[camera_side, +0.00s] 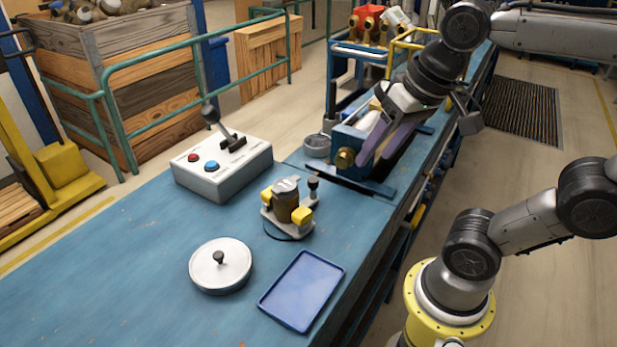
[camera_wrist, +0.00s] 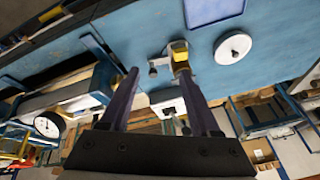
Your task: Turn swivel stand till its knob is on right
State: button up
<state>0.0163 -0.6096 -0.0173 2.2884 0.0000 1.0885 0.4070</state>
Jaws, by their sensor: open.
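The swivel stand (camera_side: 276,216) is on the blue bench, holding a brown meter body between yellow clamps. Its black knob (camera_side: 313,184) stands at the right, far side of the stand in the side view. In the wrist view the stand (camera_wrist: 180,54) is upper centre, with the knob (camera_wrist: 153,71) to its left. My gripper (camera_side: 377,158) is open, with its purple fingers apart above the blue fixture, behind and right of the stand. In the wrist view no object is held between its fingertips (camera_wrist: 158,74). My gripper is not touching the stand.
A control box (camera_side: 222,165) with a lever and buttons stands behind the stand. A round white lid (camera_side: 221,267) and a blue tray (camera_side: 301,290) lie in front. The blue fixture (camera_side: 378,188) with a brass fitting (camera_side: 345,158) sits beneath my gripper. The bench's left front is clear.

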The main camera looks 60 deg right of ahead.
jog(key=w+d+r+m+g, duration=0.25)
jog(key=w+m, duration=0.25)
jog(key=w, duration=0.4)
jog(key=m+g, duration=0.1)
jog(key=g, duration=0.1)
send_over(313, 179)
notch_tip(313, 179, down, 4)
jog(key=f, duration=0.1)
notch_tip(313, 179, down, 12)
jog(key=shift+f, duration=0.2)
grip_shut()
dwell(0.9)
